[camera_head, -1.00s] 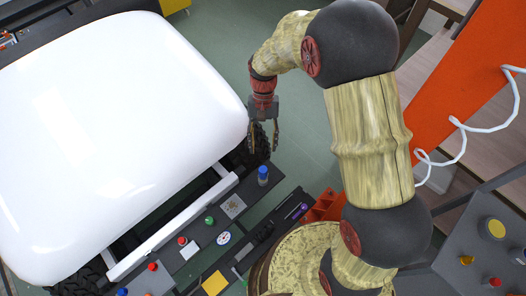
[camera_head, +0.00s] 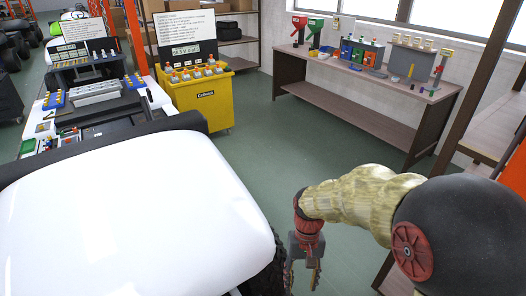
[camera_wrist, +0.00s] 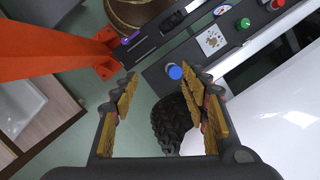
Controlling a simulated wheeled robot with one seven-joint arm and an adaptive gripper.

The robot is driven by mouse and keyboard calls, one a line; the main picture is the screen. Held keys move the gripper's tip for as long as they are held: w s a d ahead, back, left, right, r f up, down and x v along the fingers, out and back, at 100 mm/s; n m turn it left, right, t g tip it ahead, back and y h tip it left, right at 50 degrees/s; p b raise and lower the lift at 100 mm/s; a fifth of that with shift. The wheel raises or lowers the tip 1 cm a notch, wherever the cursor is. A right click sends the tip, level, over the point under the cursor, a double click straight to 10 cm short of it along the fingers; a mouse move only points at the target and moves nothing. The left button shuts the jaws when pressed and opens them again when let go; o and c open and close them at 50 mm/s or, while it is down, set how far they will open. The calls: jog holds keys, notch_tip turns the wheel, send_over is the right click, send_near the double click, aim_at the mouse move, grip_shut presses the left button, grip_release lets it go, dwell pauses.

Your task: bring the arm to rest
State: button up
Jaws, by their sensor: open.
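My gripper (camera_head: 303,272) hangs at the bottom of the head view, pointing down, beside the right edge of the white cart body (camera_head: 130,215). In the wrist view my gripper (camera_wrist: 165,112) is open and empty, with its yellow-padded fingers wide apart. Below it show a dark wheel (camera_wrist: 172,125) and a dark tray edge with a blue knob (camera_wrist: 175,72). The fingers appear apart from these things. The arm is bent, with its large dark joint at the lower right of the head view.
A yellow bin (camera_head: 205,105) stands behind the cart. A long workbench (camera_head: 370,85) with tools and coloured boxes runs along the back wall. An orange post (camera_wrist: 50,62) stands at the left in the wrist view. Green floor (camera_head: 275,150) lies clear between cart and bench.

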jog(key=s+d+r+t, duration=0.4)
jog(key=s+r, duration=0.2)
jog(key=r, duration=0.4)
jog(key=s+d+r+t, duration=0.4)
jog(key=s+r, duration=0.1)
jog(key=r, duration=0.6)
jog(key=shift+s+r, duration=0.25)
jog(key=shift+s, duration=0.1)
jog(key=shift+c, duration=0.9)
